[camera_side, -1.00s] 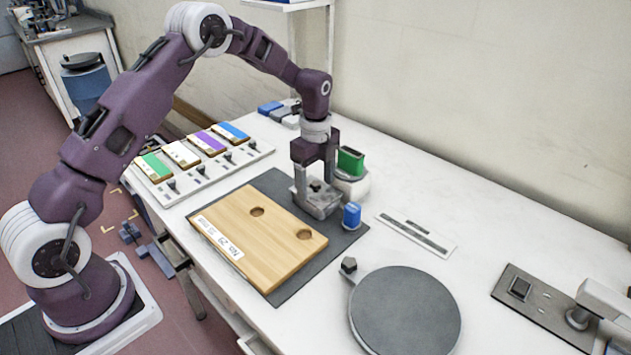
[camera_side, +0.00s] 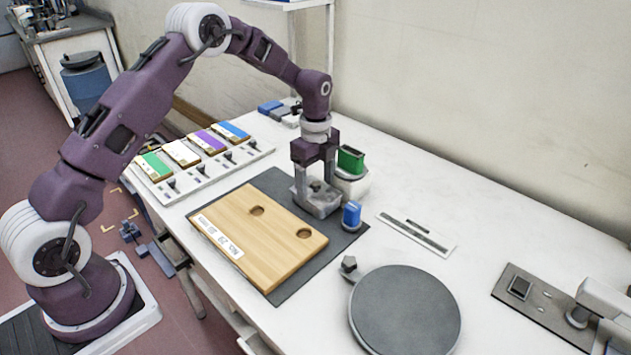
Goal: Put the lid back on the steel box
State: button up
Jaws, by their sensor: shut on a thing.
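The steel box (camera_side: 322,208) is a small grey metal block on the dark mat, behind the wooden board. My gripper (camera_side: 316,184) points down over the box, its fingers around a small dark knob on top. It is shut on this knob, which looks like the handle of the lid. The lid appears to be at the top of the box; I cannot tell whether it rests fully on the rim or sits slightly above it. The fingers hide part of the lid and box.
A wooden board (camera_side: 258,237) with two holes lies on the dark mat (camera_side: 276,180). A round grey plate (camera_side: 405,310) stands front right.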

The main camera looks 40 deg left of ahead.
jog(key=o, duration=1.4)
jog(key=shift+c, duration=0.6)
jog(key=shift+o, duration=0.8)
jog(key=shift+w+r, duration=0.15)
jog(key=shift+r, duration=0.15)
notch_tip(320, 180, up, 2)
jog(key=shift+w+r, duration=0.1)
jog(key=shift+o, duration=0.3)
jog(key=shift+s+r, duration=0.2)
jog(key=shift+r, duration=1.9)
